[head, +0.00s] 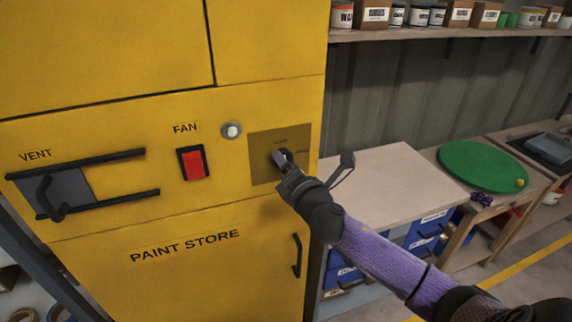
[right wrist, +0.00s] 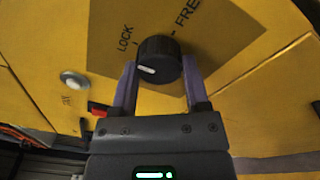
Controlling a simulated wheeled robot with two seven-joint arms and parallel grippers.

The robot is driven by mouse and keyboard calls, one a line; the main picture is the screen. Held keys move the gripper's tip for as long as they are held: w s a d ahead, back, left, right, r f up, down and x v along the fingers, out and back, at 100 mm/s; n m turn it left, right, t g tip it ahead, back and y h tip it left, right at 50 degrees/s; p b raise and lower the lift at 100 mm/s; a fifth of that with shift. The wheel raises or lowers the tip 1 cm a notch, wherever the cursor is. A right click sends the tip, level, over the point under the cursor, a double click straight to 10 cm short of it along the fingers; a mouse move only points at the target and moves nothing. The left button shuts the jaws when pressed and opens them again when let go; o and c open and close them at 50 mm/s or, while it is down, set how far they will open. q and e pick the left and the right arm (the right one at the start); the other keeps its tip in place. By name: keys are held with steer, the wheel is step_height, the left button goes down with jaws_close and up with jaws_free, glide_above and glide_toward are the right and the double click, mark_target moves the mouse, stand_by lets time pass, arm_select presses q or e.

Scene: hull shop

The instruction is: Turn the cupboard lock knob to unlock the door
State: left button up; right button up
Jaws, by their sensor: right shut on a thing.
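The yellow cupboard (head: 200,285) marked PAINT STORE stands on the left in the head view. Its black round lock knob (right wrist: 158,60) sits on a darker square plate (right wrist: 110,35) with the words LOCK and FREE. The knob's white mark points left in the right wrist view, nearer the LOCK side than the FREE side. My right gripper (right wrist: 158,85) is shut on the knob, one finger on each side. In the head view my right gripper (head: 283,160) hides most of the knob. The black door handle (head: 296,256) is below it. My left gripper is not in view.
Left of the plate are a round silver button (head: 231,130), a red FAN switch (head: 193,163) and a VENT slider (head: 65,190). To the right stand a workbench (head: 390,170) over blue bins and a green disc (head: 482,165). A shelf with tins and boxes runs above.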

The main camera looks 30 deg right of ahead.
jaws_close()
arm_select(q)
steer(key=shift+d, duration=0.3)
